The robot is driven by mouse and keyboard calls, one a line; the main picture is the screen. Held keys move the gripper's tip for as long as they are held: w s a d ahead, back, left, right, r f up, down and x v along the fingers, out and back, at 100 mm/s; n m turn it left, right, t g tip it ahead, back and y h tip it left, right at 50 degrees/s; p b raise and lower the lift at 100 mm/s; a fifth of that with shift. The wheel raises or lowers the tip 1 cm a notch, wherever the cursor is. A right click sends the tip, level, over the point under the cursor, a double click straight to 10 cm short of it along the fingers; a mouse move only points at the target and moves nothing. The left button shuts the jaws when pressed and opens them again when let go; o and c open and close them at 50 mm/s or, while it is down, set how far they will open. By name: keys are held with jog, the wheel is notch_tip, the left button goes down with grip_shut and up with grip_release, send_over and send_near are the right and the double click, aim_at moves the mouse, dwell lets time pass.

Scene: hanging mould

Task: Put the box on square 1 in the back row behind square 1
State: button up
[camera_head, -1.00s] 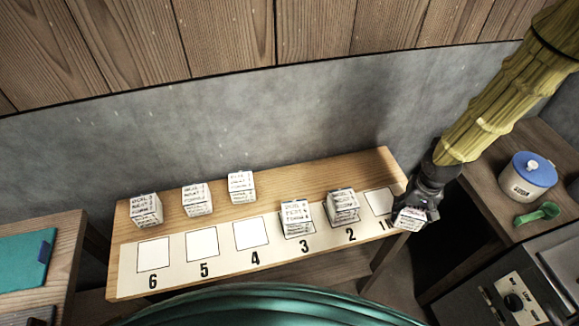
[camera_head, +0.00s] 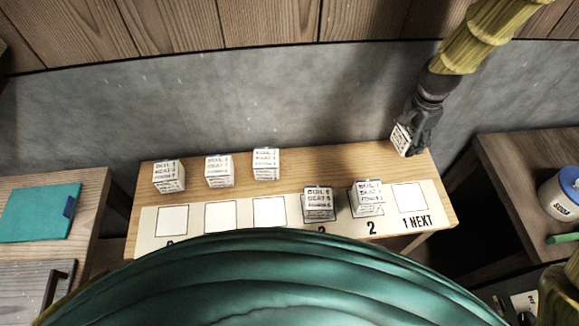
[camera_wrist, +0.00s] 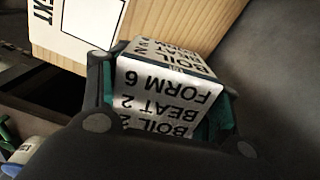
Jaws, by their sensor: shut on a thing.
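My gripper (camera_head: 410,143) is shut on a white box (camera_head: 400,138) with printed text, at the right end of the bench's back strip, behind square 1. In the wrist view the same box (camera_wrist: 168,92) fills the space between the fingers, and its print includes "FORM 6". I cannot tell whether its underside touches the wood. Square 1 (camera_head: 411,197), beside the words "1 NEXT", is empty. The wooden bench (camera_head: 330,170) carries the white strip of numbered squares.
Boxes stand on square 2 (camera_head: 368,196) and square 3 (camera_head: 318,203). Three more boxes stand at the back left, the nearest being (camera_head: 266,163). The back row between that box and my gripper is clear. A grey wall (camera_head: 250,105) rises behind.

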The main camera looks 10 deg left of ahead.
aim_at(396, 159)
jog(key=shift+w+r+m, duration=0.45)
jog(key=shift+r+m, duration=0.3)
jog(key=shift+m, duration=0.35)
jog(key=shift+f+p, duration=1.65)
jog(key=shift+f, duration=3.4)
jog(key=o, duration=1.1)
jog(key=shift+r+b, duration=2)
jog(key=shift+r, duration=4)
